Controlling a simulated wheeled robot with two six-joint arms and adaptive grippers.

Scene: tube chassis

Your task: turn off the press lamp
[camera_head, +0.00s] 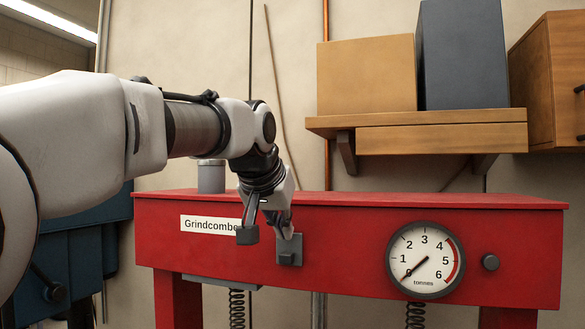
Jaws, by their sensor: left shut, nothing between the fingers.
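A dark grey square switch plate (289,255) is on the front of the red press beam, left of the middle. It has a small piece sticking up at its upper right. My left gripper (285,231) points down at the plate with its fingers shut and empty. Its tips overlap the plate's top edge in the picture; I cannot tell whether they touch, and they partly hide the switch, so its position is unclear. A small dark round fitting (490,262) sits right of the gauge; I cannot tell whether it is the lamp, and it shows no glow. My right gripper is not in view.
The red press (350,270) spans the front, with a tonnes gauge (424,260) and a "Grindcombe" label (208,224), partly covered by my arm. A grey cylinder (211,177) stands on top. A shelf (440,138) with boxes hangs behind. Space before the beam's right half is clear.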

